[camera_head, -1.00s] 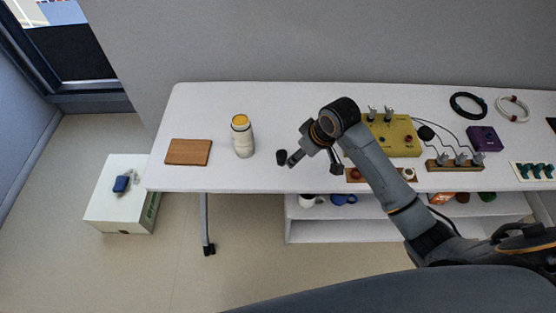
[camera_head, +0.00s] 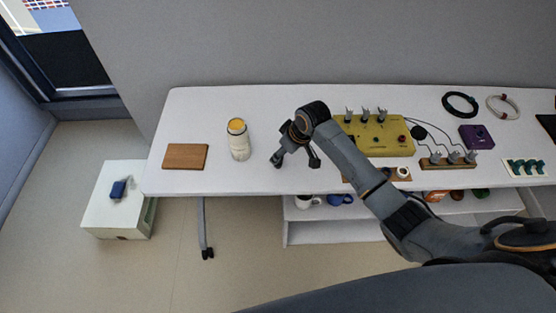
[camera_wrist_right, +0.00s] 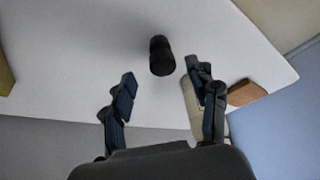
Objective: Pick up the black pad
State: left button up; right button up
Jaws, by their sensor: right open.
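In the head view my right gripper (camera_head: 296,161) hangs over the table, right of the white bottle. There the pad cannot be told apart from the dark finger. My left gripper is not in view.
A yellow box with switches (camera_head: 385,138) is to the right. A shelf with mugs (camera_head: 330,230) is below. The table between board and bottle is clear.

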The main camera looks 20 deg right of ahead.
jog(key=shift+x, duration=1.9)
jog(key=shift+s+a, duration=0.1)
jog(key=shift+a, duration=0.05)
grip_shut()
jog(key=shift+r, duration=0.15)
jog(key=shift+r, duration=0.25)
notch_tip(320, 180, up, 2)
jog(key=shift+r+b, duration=0.15)
jog(key=shift+b, duration=0.3)
jog(key=s+r, duration=1)
jog(key=s, duration=0.4)
jog(key=shift+a+b, duration=0.25)
jog(key=shift+b, duration=0.05)
